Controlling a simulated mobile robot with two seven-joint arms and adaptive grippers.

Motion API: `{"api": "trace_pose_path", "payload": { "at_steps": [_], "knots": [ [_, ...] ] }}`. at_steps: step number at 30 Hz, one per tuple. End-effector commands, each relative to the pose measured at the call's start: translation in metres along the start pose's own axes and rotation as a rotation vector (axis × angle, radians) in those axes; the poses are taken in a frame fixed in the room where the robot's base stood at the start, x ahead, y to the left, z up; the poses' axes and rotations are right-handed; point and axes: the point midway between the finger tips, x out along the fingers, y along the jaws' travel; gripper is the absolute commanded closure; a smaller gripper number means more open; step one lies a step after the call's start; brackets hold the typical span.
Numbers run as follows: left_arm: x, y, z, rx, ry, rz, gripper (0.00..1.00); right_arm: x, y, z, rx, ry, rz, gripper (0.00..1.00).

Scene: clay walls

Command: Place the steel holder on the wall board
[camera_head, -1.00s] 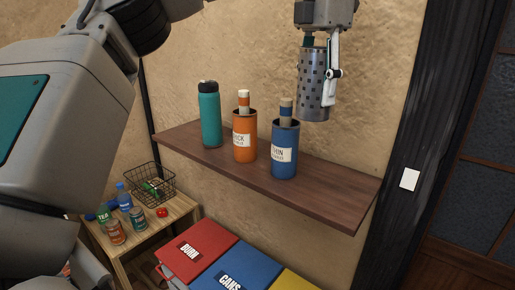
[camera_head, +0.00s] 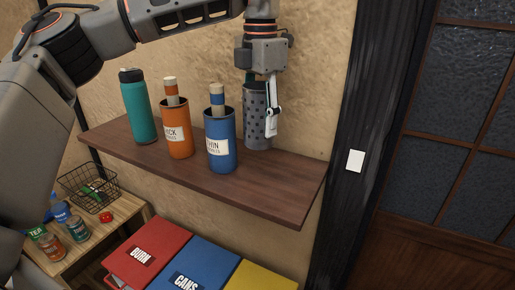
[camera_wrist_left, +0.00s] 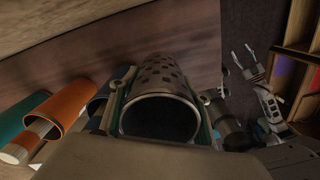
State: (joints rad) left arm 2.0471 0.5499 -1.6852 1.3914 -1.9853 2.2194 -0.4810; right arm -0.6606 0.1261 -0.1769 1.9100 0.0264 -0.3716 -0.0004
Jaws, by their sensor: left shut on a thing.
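The steel holder (camera_head: 256,116) is a grey perforated cylinder, upright at the right of the blue holder on the wall board (camera_head: 285,190), a dark wooden shelf. My left gripper (camera_head: 270,105) is shut on the holder's upper part from above. The holder's base is at or just above the board; I cannot tell whether it touches. In the left wrist view I look into the open mouth of the steel holder (camera_wrist_left: 160,115), with a finger on each side. My right gripper (camera_wrist_left: 244,58) shows small at the right there, its pale fingers apart and empty.
A teal bottle (camera_head: 139,108), an orange holder (camera_head: 176,135) and a blue holder (camera_head: 220,148) stand on the board, the blue one close to the steel holder. The board's right end is clear. Red, blue and yellow bins (camera_head: 150,252) are below.

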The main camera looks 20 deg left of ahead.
Motion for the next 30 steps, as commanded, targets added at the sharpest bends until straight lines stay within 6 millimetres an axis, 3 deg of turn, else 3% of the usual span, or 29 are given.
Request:
{"api": "trace_pose_path", "payload": {
  "at_steps": [3,11,19,30],
  "knots": [
    [0.022,0.0,0.0,0.002,0.0,-0.002,0.77,0.002,0.002,-0.004,-0.004,0.007,0.002,0.53],
    [0.04,0.0,0.0,0.001,0.0,0.0,0.77,0.003,0.003,-0.008,-0.002,0.014,0.004,0.53],
    [0.075,0.0,0.0,0.0,0.001,-0.001,0.77,0.002,0.003,-0.009,0.004,0.012,0.007,0.53],
    [0.08,0.0,0.0,0.0,-0.001,0.0,0.77,0.002,0.003,-0.006,0.012,0.007,0.01,0.53]
  ]
}}
